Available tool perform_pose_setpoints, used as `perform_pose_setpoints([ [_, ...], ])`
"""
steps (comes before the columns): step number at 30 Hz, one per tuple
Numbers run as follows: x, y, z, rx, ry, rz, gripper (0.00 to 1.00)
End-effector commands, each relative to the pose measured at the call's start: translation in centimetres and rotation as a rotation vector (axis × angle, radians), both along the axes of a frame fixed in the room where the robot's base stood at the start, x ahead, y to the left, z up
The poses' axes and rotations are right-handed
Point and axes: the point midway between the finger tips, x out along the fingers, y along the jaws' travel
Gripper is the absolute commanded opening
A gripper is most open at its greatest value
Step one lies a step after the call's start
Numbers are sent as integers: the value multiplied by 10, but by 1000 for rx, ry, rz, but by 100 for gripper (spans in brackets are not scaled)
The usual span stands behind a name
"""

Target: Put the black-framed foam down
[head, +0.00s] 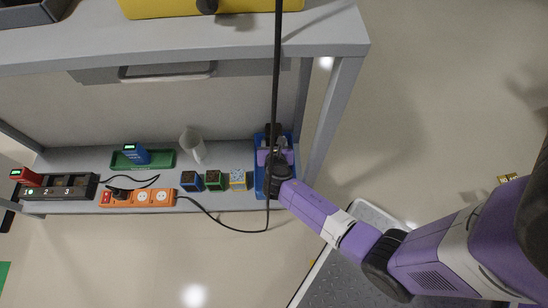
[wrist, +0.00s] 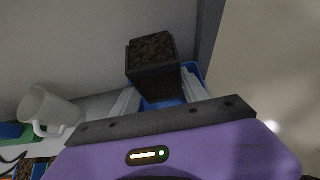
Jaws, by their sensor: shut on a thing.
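The black-framed foam, a dark brown block in a black frame, shows in the wrist view (wrist: 153,62) between the two pale fingers of my gripper (wrist: 160,97). My gripper (head: 273,146) is shut on it over a blue bin (head: 260,180) at the right end of the lower shelf. The bin's blue also shows behind and below the foam in the wrist view (wrist: 201,73). In the head view the foam is mostly hidden by my gripper. I cannot tell whether it touches the bin.
Three framed cubes, blue (head: 191,181), green (head: 215,180) and pale (head: 238,180), stand left of the bin. A white mug (head: 194,146) stands behind them. An orange power strip (head: 138,198) lies at the front edge. A black cable (head: 276,70) hangs across my gripper area.

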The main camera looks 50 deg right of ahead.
Motion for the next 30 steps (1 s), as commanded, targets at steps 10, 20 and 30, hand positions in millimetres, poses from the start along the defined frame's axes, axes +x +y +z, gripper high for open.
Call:
perform_pose_setpoints([
  [10, 0, 0, -64, 1, -1, -1, 4],
  [20, 0, 0, -90, 0, 1, -1, 4],
  [30, 0, 0, -109, 0, 0, 1, 4],
])
